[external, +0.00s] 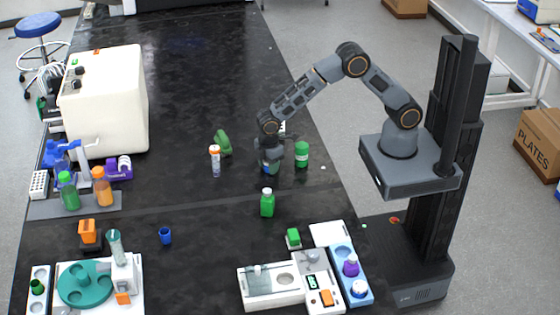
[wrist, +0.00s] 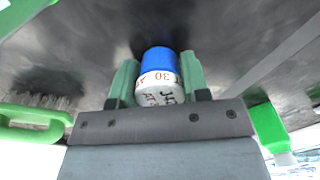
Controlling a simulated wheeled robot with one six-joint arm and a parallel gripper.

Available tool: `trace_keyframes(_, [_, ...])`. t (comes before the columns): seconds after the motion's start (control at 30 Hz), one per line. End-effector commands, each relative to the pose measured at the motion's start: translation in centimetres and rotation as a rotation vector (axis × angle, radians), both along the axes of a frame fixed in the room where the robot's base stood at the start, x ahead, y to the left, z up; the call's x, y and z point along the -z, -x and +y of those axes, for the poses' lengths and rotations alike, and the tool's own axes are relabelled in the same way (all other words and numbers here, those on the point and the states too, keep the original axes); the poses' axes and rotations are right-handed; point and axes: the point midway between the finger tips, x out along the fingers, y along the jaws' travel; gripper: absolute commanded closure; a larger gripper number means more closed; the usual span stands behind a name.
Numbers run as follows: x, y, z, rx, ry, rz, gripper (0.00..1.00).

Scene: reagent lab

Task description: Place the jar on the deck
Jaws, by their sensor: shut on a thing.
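My gripper (external: 271,163) is low over the black bench in the external view. In the wrist view my gripper (wrist: 159,78) is shut on a small jar (wrist: 159,62), with a green-padded finger on each side of it. The jar has a blue part and a white part with dark and red writing. In the external view the gripper mostly hides it, and I cannot tell whether it touches the bench. A white device (external: 256,294) with a round recess stands at the front right; I cannot tell if this is the deck.
Close to the gripper stand a green container (external: 302,155), a green bottle (external: 267,205), an orange-capped bottle (external: 215,163) and a green brush (external: 223,142). A blue cup (external: 165,236) stands front left.

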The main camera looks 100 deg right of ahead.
Motion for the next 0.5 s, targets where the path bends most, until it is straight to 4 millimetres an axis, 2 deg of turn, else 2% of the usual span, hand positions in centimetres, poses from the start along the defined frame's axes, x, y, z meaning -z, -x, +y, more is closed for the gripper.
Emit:
trace_keyframes(0.17, [0.61,0.01,0.00,0.000,0.000,0.000,0.81])
trace_keyframes(0.2, [0.45,0.01,0.00,0.000,0.000,0.000,0.54])
trace_keyframes(0.43, [0.42,0.01,0.00,0.000,0.000,0.000,0.32])
trace_keyframes(0.5, [0.42,0.01,0.00,0.000,0.000,0.000,0.32])
